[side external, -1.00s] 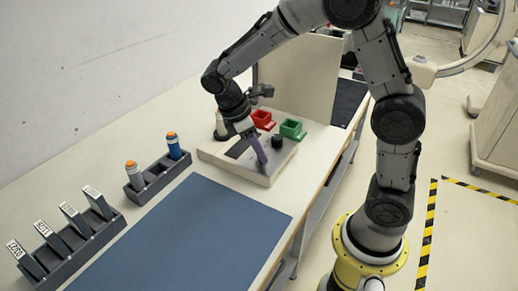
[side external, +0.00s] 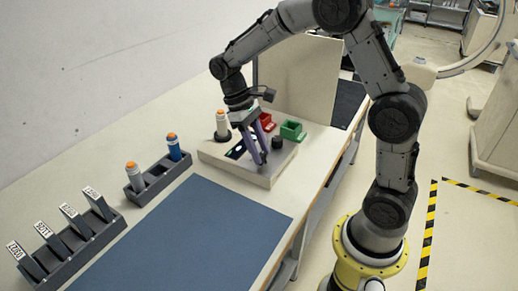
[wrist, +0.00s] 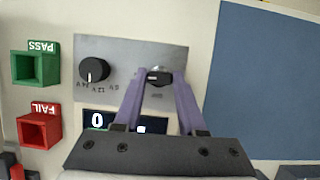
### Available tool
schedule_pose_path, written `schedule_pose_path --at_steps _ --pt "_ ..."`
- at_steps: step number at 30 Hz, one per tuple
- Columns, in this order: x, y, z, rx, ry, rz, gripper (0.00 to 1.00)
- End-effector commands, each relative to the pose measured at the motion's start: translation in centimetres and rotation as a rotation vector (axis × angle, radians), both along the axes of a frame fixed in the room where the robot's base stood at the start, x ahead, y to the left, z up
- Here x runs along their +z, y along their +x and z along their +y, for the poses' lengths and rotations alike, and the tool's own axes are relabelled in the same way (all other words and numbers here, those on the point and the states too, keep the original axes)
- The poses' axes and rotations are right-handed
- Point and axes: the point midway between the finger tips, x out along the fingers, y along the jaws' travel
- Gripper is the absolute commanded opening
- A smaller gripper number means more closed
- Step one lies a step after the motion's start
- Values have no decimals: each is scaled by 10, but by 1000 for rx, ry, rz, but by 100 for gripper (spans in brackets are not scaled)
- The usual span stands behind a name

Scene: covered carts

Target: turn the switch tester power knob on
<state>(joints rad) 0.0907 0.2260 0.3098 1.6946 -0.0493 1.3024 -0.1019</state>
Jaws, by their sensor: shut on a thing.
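The switch tester (side external: 222,160) is a pale box on the bench. The label below that knob is too small to read. The tester's display (wrist: 97,120) is lit and shows a 0, partly hidden by my gripper. In the side view my gripper (side external: 262,160) points down onto the tester's top.
A green PASS bin (wrist: 36,68) and a red FAIL bin (wrist: 38,130) stand beside the tester. A white orange-topped piece (side external: 221,126) stands behind it. A dark rack (side external: 158,180) holds two orange-topped pieces. The blue mat (side external: 190,235) is clear.

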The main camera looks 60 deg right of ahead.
Motion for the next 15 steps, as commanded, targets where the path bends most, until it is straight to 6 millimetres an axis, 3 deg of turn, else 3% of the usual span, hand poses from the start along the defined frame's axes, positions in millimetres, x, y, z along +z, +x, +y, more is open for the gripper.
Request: schedule_pose_path --at_steps 15 --pt "2 1 0 -52 0 -4 0"
